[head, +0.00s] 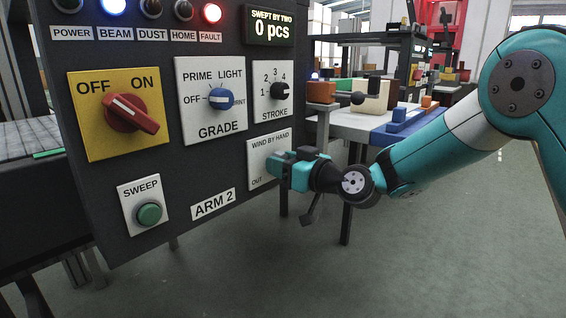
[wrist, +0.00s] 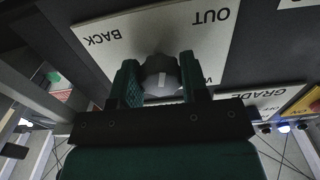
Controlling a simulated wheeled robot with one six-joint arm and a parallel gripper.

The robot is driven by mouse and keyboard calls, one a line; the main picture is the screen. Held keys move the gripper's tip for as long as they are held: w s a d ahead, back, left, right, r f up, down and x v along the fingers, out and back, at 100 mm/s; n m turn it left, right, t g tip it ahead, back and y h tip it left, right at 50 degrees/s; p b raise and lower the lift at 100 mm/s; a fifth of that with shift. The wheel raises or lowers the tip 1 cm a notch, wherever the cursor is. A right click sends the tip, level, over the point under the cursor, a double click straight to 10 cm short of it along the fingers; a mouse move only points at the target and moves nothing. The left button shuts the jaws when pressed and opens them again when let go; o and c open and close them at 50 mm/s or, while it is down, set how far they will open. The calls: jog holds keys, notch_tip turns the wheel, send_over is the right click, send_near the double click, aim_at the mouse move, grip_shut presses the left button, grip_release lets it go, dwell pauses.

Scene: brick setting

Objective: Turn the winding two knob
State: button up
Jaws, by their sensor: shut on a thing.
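The winding knob is hidden behind my gripper in the head view, on the white "WIND BY HAND" plate (head: 270,144) at the lower right of the dark "ARM 2" panel. In the wrist view the dark grey round knob (wrist: 161,76) sits on its white plate (wrist: 112,42), which appears upside down with "OUT" and "BACK" lettering. My gripper (head: 277,164) is at that plate. In the wrist view its two green fingers (wrist: 159,70) stand on either side of the knob and are shut on it. A pale mark shows on the knob's near side.
On the same panel (head: 110,205) are a red OFF/ON switch (head: 131,113), a blue grade knob (head: 221,99), a black stroke knob (head: 279,91) and a green sweep button (head: 149,214). The red fault lamp (head: 211,13) is lit. A table (head: 357,127) with blocks stands behind my arm.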

jog(key=m+p, duration=0.1)
jog(key=m, duration=0.3)
jog(key=shift+r+p, duration=0.1)
jog(key=shift+p, duration=0.2)
jog(key=shift+s+m+p, duration=0.1)
jog(key=shift+m+p, duration=0.8)
jog(key=shift+m, duration=0.9)
jog(key=o, duration=0.9)
jog(key=shift+o, duration=0.2)
jog(key=b+v, duration=0.2)
jog(key=v, duration=1.5)
jog(key=shift+s, duration=0.2)
